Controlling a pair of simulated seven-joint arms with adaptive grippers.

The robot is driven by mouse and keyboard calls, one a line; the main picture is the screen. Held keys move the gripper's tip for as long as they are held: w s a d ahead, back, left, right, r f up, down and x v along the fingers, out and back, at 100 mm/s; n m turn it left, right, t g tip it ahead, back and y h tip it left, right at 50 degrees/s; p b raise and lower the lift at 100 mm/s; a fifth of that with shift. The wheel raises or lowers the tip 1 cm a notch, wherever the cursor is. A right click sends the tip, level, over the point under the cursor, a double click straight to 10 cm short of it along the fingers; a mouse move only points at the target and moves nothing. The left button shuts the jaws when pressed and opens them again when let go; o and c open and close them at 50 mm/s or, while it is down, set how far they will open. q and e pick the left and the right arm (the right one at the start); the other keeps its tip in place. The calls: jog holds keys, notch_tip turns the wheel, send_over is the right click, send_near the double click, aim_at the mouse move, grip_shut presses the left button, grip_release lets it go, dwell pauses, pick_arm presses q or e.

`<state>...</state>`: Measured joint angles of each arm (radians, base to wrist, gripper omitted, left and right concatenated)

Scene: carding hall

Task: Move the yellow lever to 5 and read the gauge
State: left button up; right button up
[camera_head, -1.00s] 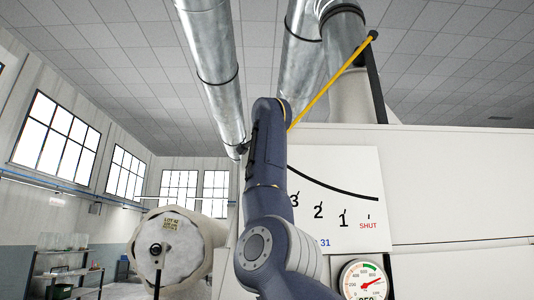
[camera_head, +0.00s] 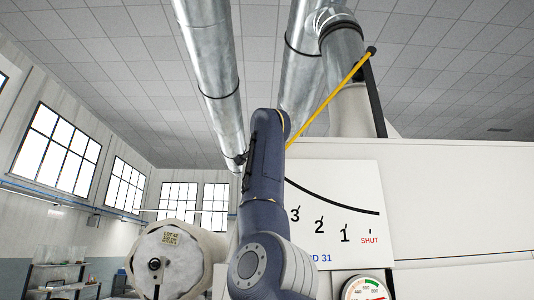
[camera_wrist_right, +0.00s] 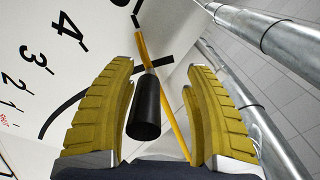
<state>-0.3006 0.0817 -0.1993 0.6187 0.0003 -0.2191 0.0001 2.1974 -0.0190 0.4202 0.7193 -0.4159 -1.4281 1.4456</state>
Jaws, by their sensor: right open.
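The yellow lever (camera_wrist_right: 140,48) with its black handle (camera_wrist_right: 145,108) shows in the right wrist view, in front of the white scale plate. My right gripper (camera_wrist_right: 160,66) is open, its yellow-padded fingers on either side of the handle with gaps visible. The lever lies beyond the 4; no 5 is readable. In the head view the scale plate (camera_head: 345,192) shows 3, 2, 1 and SHUT; my arm hides the handle and gripper. The round gauge (camera_head: 364,290) is cut off by the bottom edge, so its reading cannot be told. My left gripper is not in view.
A thin yellow rod (camera_head: 330,100) slants up to a black arm (camera_head: 375,95) above the white machine housing (camera_head: 455,200). Metal ducts (camera_head: 210,60) run overhead. A large pale roll (camera_head: 170,262) and a shelf (camera_head: 62,275) stand at left.

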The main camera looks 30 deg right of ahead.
jog(key=v, duration=1.1)
jog(key=shift+s, duration=0.2)
jog(key=shift+a, duration=0.15)
jog(key=shift+f, duration=0.1)
